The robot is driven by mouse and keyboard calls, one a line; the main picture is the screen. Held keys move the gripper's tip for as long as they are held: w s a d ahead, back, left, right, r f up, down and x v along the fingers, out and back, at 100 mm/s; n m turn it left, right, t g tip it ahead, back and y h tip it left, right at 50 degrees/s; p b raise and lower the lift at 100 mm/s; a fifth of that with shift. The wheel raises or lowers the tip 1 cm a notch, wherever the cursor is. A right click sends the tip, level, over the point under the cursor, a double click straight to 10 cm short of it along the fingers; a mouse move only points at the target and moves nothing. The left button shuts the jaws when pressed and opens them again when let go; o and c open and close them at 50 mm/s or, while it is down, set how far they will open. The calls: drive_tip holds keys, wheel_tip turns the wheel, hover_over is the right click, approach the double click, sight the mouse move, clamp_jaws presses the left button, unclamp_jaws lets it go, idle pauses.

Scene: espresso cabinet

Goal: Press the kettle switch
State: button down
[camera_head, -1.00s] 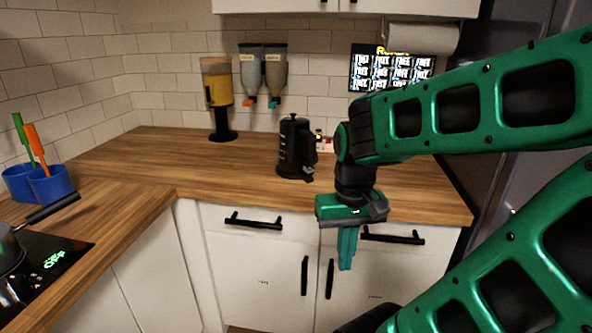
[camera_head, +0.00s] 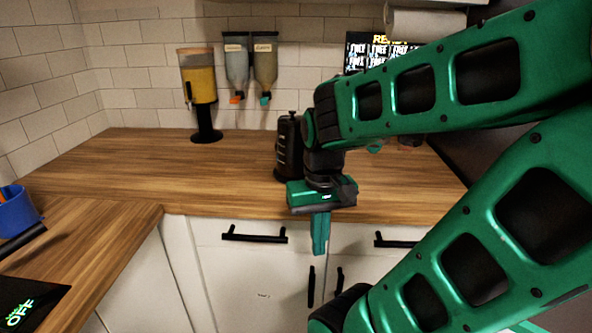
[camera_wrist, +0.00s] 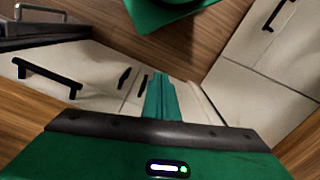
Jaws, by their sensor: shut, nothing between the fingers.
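The black kettle (camera_head: 288,148) stands upright on the wooden counter (camera_head: 230,180) in the head view, partly hidden behind my arm and wrist. Its switch cannot be made out. My gripper (camera_head: 320,250) points down, shut and empty. It appears in front of the counter's front edge, with its fingers against the view of the white cabinet doors. In the wrist view my gripper's green fingers (camera_wrist: 160,85) are pressed together in the middle.
A yellow-filled dispenser (camera_head: 199,88) stands at the back of the counter. Two wall dispensers (camera_head: 237,65) hang beside it. Black handles (camera_head: 254,235) stick out from the cabinets.

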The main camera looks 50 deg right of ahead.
drive_tip(key=w+d+m+g+h, duration=0.1)
drive_tip(key=w+d+m+h, duration=0.2)
drive_tip(key=w, duration=0.3)
drive_tip(key=w+d+m+g+h, duration=0.1)
drive_tip(key=w+d+m+h, duration=0.3)
drive_tip(key=w+d, duration=0.1)
drive_tip(key=w+d+m+g+h, duration=0.1)
drive_tip(key=w+d+m+h, duration=0.3)
drive_tip(key=w, duration=0.2)
drive_tip(key=shift+w+r+m, duration=0.2)
drive_tip(key=shift+w+m, duration=0.1)
drive_tip(key=w+r+h, duration=0.1)
drive_tip(key=w+a+r+m+h, duration=0.1)
drive_tip(key=w, duration=0.1)
drive_tip(key=w+a+r+h, duration=0.1)
drive_tip(key=w+h, duration=0.1)
drive_tip(key=shift+w+m+t, duration=0.1)
drive_tip(key=shift+m+t, duration=0.2)
drive_tip(key=shift+m, duration=0.1)
drive_tip(key=x, duration=1)
drive_tip(key=shift+r, duration=0.1)
